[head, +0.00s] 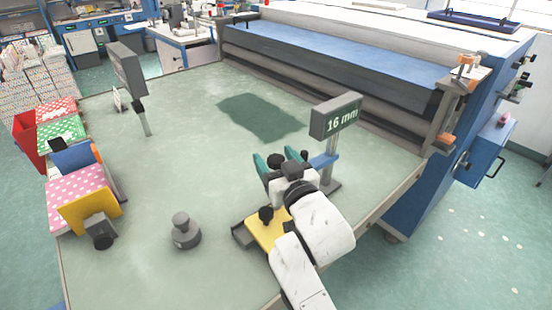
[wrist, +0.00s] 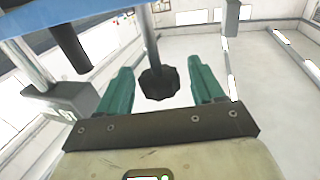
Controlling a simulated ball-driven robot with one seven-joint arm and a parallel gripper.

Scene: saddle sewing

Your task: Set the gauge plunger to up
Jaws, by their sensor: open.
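The gauge (head: 336,117) stands at the right of the table on a grey post, and its display reads "16 mm". A blue arm (head: 323,160) sticks out from its post towards my gripper. My gripper (head: 281,157) is open just left of this post, with its teal fingers apart. In the wrist view a black knob (wrist: 158,84) on a grey rod shows between the fingers of my gripper (wrist: 158,75), with a gap on each side. It looks like the plunger's knob. Whether the plunger is up or down I cannot tell.
A yellow block (head: 268,232) with a black knob sits beside my arm. A grey weight (head: 184,232) stands front left. Fabric-topped bins (head: 75,188) line the left edge. A second display (head: 127,68) stands at the back left. A dark green patch (head: 262,115) lies mid-table.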

